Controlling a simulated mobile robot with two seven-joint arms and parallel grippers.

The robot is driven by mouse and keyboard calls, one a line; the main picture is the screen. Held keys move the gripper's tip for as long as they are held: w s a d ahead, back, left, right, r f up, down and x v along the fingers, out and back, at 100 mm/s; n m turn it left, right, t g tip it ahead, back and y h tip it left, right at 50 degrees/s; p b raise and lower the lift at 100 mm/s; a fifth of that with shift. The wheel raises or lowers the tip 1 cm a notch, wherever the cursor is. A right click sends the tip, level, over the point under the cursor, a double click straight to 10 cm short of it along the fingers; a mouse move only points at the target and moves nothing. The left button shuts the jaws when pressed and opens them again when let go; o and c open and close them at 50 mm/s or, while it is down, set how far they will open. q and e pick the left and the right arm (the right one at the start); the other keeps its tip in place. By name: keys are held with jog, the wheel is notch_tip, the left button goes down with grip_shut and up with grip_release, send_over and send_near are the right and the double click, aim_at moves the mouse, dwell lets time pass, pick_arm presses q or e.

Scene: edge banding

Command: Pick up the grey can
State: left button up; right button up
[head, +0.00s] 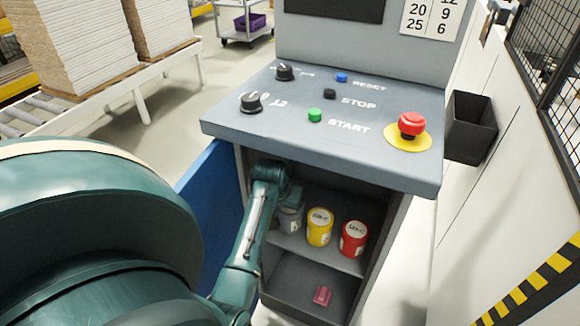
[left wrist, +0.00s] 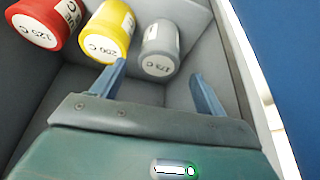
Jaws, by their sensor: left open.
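The grey can (head: 291,217) stands on the upper shelf of the open cabinet, at the left of a row of cans, partly hidden behind my left arm. In the left wrist view the grey can (left wrist: 160,50) lies just ahead of my left gripper (left wrist: 157,80), roughly between the lines of its two fingers. The left gripper is open and empty, its fingers apart on either side of the can's near end; I cannot tell whether they touch it. My right gripper is not in view.
A yellow can (head: 319,227) stands beside the grey one, close to the left finger in the wrist view, and a red can (head: 354,238) stands further right. A small dark red object (head: 322,296) lies on the lower shelf. The control panel (head: 290,125) overhangs the cabinet; a blue door (head: 212,190) stands open at left.

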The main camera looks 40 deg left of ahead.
aim_at(288, 212)
pick_arm(q)
jog(key=b+x, duration=0.2)
jog(key=x, duration=0.5)
jog(key=shift+w+a, duration=0.15)
jog(key=shift+w+a+f, duration=0.1)
jog(key=shift+w+f, duration=0.1)
jog(key=shift+f, duration=0.25)
jog(key=b+x, duration=0.1)
jog(key=x, duration=0.1)
jog(key=b+x, duration=0.1)
jog(key=x, duration=0.1)
jog(key=shift+w+a+f, duration=0.15)
jog(key=shift+w+a, duration=0.1)
jog(key=shift+w, duration=0.1)
jog(key=shift+w+f, duration=0.1)
jog(key=shift+f, duration=0.1)
jog(key=shift+a, duration=0.1)
jog(key=c, duration=0.9)
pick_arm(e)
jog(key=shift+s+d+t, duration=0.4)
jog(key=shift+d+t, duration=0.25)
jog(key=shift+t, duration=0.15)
